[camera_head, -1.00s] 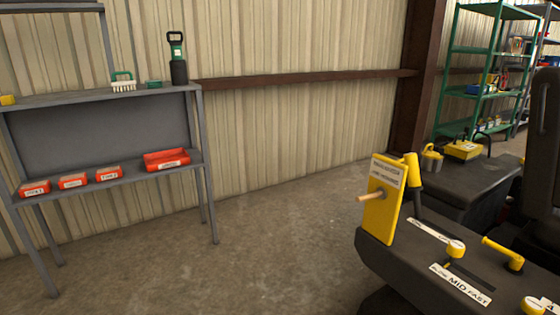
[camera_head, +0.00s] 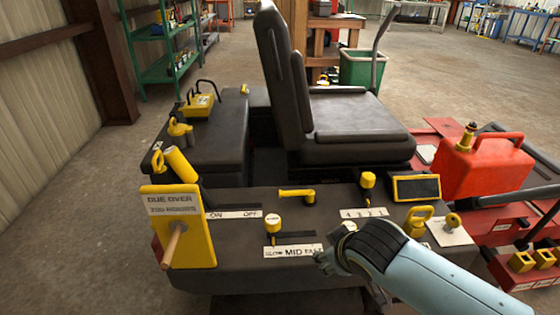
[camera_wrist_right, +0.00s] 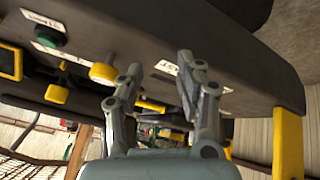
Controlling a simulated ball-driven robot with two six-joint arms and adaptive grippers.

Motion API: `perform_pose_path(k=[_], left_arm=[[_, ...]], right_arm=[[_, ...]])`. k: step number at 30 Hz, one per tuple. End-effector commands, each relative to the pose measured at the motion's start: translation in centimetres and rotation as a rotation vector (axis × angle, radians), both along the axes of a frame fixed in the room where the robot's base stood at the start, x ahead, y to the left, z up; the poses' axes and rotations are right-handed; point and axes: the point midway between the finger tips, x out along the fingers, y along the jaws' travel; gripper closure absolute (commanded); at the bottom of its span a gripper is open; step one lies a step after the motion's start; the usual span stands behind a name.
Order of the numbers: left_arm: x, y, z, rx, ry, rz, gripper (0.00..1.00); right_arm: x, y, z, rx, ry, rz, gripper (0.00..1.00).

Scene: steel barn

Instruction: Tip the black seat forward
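The black seat (camera_head: 355,125) shows in the head view behind the control panel, its cushion level and its tall backrest (camera_head: 280,75) upright at the left. My right gripper (camera_head: 345,280) is low in the head view, over the front of the panel, in front of the seat and apart from it. In the right wrist view its two fingers (camera_wrist_right: 158,68) are spread with nothing between them, near the panel's lever and labels. I cannot make out the seat in the wrist view. My left gripper is not in view.
The dark panel (camera_head: 230,230) carries yellow levers and knobs. A yellow sign plate (camera_head: 183,245) with a wooden peg stands at its left end. A red fuel can (camera_head: 480,168) stands right of the seat. A green bin (camera_head: 362,70) is behind it. Open floor lies at the left.

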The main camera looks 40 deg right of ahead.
Motion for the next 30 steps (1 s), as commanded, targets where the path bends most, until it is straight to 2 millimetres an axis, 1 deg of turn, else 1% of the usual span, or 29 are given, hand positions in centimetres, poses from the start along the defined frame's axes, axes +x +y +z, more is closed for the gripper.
perform_pose_path(k=[1, 2, 3, 5, 6, 8, 9, 12, 15, 18, 22, 24, 30], left_arm=[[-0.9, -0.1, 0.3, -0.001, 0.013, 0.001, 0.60], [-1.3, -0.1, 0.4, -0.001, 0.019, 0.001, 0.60], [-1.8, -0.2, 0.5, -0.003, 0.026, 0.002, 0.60], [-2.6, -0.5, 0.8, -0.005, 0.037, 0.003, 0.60], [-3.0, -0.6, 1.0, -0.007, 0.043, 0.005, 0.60], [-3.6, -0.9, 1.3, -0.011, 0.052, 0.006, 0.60], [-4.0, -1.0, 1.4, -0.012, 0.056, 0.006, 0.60], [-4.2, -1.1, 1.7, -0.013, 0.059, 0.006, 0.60], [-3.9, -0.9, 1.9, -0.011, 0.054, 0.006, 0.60], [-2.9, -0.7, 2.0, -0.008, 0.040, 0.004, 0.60], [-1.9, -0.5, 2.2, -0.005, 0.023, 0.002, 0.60], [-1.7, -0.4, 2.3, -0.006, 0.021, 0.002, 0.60], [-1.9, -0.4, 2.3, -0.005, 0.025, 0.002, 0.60]], right_arm=[[3.1, -0.9, 2.6, -0.030, -0.092, -0.013, 0.64], [4.8, -1.4, 4.2, -0.047, -0.151, -0.022, 0.64], [7.2, -2.0, 6.6, -0.069, -0.233, -0.034, 0.64], [10.6, -2.9, 10.5, -0.099, -0.362, -0.047, 0.64], [12.8, -3.4, 13.5, -0.118, -0.454, -0.050, 0.64], [15.8, -3.9, 18.1, -0.142, -0.590, -0.051, 0.64], [17.5, -4.1, 21.1, -0.155, -0.676, -0.048, 0.64], [20.3, -4.2, 27.2, -0.176, -0.842, -0.031, 0.64], [21.7, -4.1, 30.7, -0.185, -0.936, -0.014, 0.64], [22.6, -4.1, 32.1, -0.189, -0.972, -0.007, 0.64], [24.3, -4.7, 32.2, -0.190, -0.975, -0.006, 0.64], [25.6, -5.2, 32.2, -0.188, -0.976, -0.007, 0.64], [29.3, -6.6, 32.1, -0.189, -0.974, -0.008, 0.64]])
